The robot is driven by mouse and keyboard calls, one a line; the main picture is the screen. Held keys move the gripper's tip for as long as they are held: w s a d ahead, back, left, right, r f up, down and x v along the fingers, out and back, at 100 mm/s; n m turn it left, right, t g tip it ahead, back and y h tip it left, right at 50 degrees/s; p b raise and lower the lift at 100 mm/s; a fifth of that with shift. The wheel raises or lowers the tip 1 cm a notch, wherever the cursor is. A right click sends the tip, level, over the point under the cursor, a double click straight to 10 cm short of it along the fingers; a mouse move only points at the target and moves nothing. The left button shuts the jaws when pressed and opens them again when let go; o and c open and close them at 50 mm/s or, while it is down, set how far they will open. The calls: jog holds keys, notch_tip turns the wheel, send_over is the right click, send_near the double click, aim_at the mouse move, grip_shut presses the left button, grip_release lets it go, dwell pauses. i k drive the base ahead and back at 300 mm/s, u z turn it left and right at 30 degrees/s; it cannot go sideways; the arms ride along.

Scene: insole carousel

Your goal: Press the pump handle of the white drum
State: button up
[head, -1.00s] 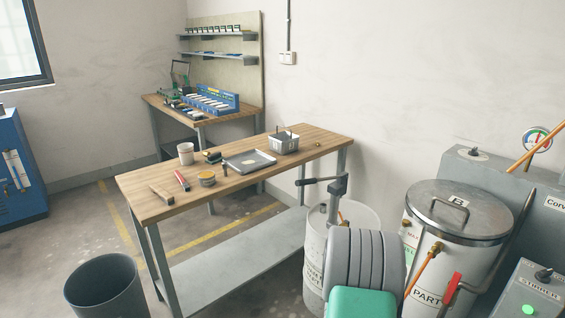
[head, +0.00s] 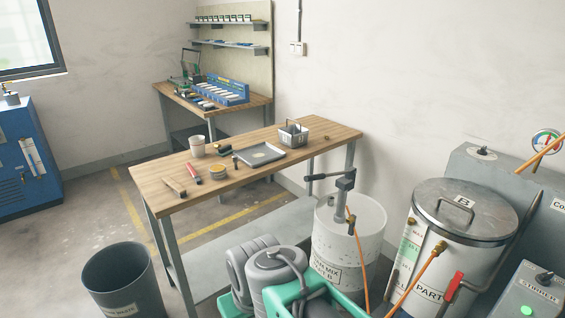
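The white drum (head: 330,240) stands on the floor at the lower right of the middle in the head view, against the right end of the wooden bench. A grey pump (head: 341,205) rises from its top. The dark pump handle (head: 322,177) sticks out to the left from the pump head, about level. Nothing touches the handle. Grey and green parts of my own arm and body are at the bottom middle, in front of the drum's lower left. My gripper's fingers cannot be made out in this view.
A steel-lidded tank (head: 428,258) marked B stands right of the drum, with an orange hose (head: 411,284) in front. The wooden bench (head: 330,131) holds tools, a cup and a tray. A dark bin (head: 124,285) stands at the lower left. The air above the drum is clear.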

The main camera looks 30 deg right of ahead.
aim_at(313, 178)
jog(key=z, duration=1.45)
jog(key=i, duration=1)
jog(key=u, duration=0.55)
